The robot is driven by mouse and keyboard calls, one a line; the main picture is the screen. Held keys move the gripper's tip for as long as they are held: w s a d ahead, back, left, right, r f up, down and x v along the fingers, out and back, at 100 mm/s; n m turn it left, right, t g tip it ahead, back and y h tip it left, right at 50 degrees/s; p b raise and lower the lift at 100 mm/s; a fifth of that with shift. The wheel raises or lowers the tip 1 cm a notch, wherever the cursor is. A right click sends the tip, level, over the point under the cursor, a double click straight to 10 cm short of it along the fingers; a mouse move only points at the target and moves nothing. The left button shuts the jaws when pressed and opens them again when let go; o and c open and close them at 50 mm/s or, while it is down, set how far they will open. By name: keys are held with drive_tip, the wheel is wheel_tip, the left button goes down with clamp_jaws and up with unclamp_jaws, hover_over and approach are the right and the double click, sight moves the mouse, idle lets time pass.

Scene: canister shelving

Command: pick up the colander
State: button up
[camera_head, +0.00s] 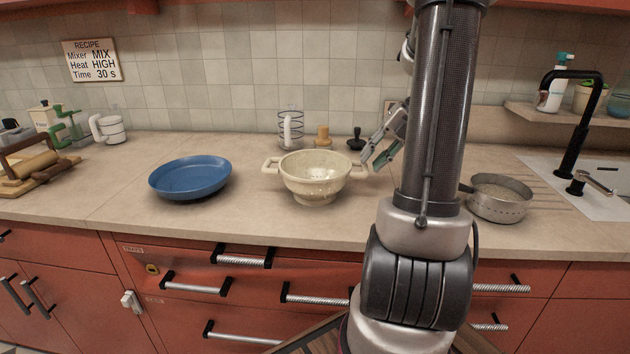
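The cream colander (312,184) stands upright on the counter near the middle of the view, with a loop handle on each side and small holes low in its wall. My gripper (370,160) is at its right handle, coming in from the upper right. The two fingers look spread apart, with the tips close to the handle. I cannot tell whether they touch it. My arm hides part of the gripper and the counter behind it.
A blue plate (190,178) lies left of the colander. A grey metal pan (497,205) stands right of my arm, before the sink (600,190) and black faucet (573,130). A wire whisk-like item (291,128), wooden piece (323,137) and black tamper (356,140) stand behind.

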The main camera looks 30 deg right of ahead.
sight(367, 167)
drive_tip(key=x, duration=0.4)
drive_tip(key=shift+s+f, duration=0.1)
drive_tip(key=shift+f, duration=0.1)
clamp_jaws()
wheel_tip(367, 167, up, 10)
drive_tip(key=shift+r, duration=0.1)
idle(0.4)
drive_tip(key=shift+a, duration=0.1)
idle(0.4)
